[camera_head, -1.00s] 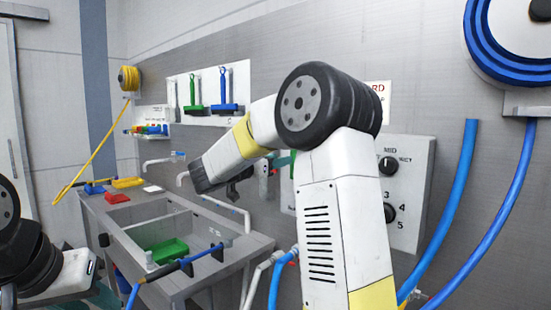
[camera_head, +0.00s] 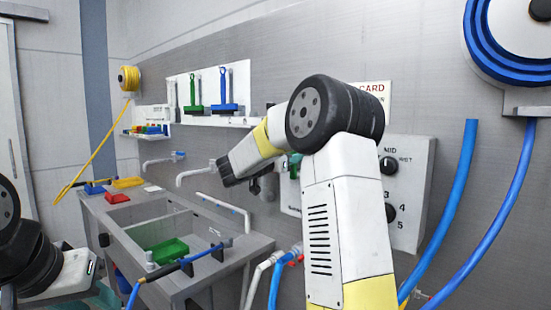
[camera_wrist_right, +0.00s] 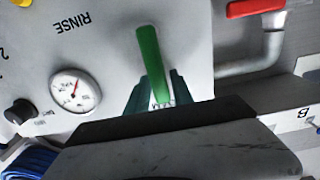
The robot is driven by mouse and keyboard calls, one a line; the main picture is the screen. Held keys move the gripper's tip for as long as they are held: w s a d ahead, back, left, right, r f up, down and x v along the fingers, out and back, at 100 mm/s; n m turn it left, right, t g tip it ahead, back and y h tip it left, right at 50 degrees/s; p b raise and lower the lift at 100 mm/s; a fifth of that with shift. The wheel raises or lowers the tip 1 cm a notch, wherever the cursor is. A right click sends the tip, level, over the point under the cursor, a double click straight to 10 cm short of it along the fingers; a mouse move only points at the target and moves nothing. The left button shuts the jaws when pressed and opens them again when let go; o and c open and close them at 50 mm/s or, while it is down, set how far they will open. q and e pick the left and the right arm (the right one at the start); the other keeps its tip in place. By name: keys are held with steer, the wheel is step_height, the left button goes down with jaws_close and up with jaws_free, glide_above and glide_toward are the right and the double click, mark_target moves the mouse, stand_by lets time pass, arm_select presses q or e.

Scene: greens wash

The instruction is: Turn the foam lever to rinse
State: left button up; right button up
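The foam lever (camera_wrist_right: 150,58) is a green handle on a pale panel (camera_wrist_right: 110,55) in the right wrist view. The word RINSE (camera_wrist_right: 72,22) is printed to its left and appears upside down. My right gripper (camera_wrist_right: 157,88) has dark green fingers, one on each side of the lever's lower part. Whether they press on it is unclear.
A gauge (camera_wrist_right: 75,92) and black knob (camera_wrist_right: 19,111) are beside the lever; a red-handled valve (camera_wrist_right: 256,8) is at right. A sink (camera_head: 125,225) with a green tray (camera_head: 166,251) stands left. Blue hoses (camera_head: 452,205) hang right of my arm.

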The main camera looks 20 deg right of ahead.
jaws_close()
stand_by(1.2)
